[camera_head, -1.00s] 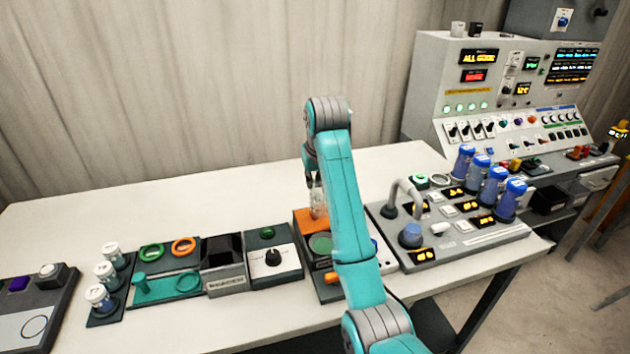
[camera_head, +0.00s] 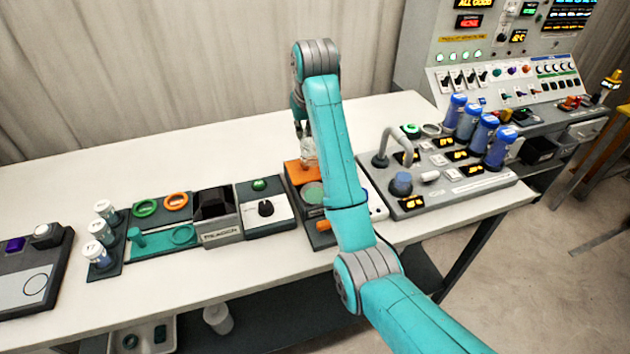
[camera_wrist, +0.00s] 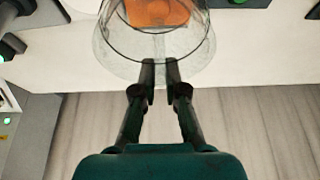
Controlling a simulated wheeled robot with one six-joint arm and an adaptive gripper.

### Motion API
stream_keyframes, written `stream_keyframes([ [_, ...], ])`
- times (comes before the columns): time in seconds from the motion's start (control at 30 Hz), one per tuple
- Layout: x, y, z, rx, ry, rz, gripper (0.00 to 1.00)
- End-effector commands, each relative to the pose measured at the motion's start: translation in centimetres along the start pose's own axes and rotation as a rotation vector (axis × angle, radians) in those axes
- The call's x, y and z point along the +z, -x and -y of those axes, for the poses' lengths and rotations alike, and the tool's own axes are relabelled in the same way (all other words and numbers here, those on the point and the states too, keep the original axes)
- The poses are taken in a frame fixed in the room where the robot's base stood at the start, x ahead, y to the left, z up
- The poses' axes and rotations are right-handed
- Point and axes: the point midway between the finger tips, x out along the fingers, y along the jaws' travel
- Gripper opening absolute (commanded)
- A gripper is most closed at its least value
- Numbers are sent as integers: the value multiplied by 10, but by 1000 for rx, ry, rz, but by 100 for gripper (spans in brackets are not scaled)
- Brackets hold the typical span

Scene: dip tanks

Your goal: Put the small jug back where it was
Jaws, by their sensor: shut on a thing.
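The small jug is a clear glass vessel (camera_head: 309,154), seen over the orange pad (camera_head: 297,175) of a dark unit at the middle of the bench. In the wrist view the jug (camera_wrist: 117,42) is large at the top, with orange showing through it. My gripper (camera_wrist: 160,76) is shut on the jug's near side. In the head view my gripper (camera_head: 301,129) is partly hidden by my arm. I cannot tell whether the jug's base touches the pad.
Left of the unit stand a black-knobbed box (camera_head: 265,215), a reagent box (camera_head: 218,222), a teal holder (camera_head: 165,240) and several white-capped vials (camera_head: 104,232). Right is a grey panel (camera_head: 440,195) with a curved spout and several blue bottles (camera_head: 467,123). The bench behind is clear.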

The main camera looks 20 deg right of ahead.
Motion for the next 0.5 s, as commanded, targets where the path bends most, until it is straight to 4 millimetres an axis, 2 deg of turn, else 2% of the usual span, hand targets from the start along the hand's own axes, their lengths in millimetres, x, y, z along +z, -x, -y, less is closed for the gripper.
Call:
stream_keyframes([
  [0.07, -1, 0, -2, 0, -1, 0, 0],
  [0.17, -9, -4, -16, 1, -1, 2, 0],
  [0.4, -37, -18, -81, 1, 0, 3, 0],
  [0.5, -44, -22, -101, 0, 1, 2, 0],
])
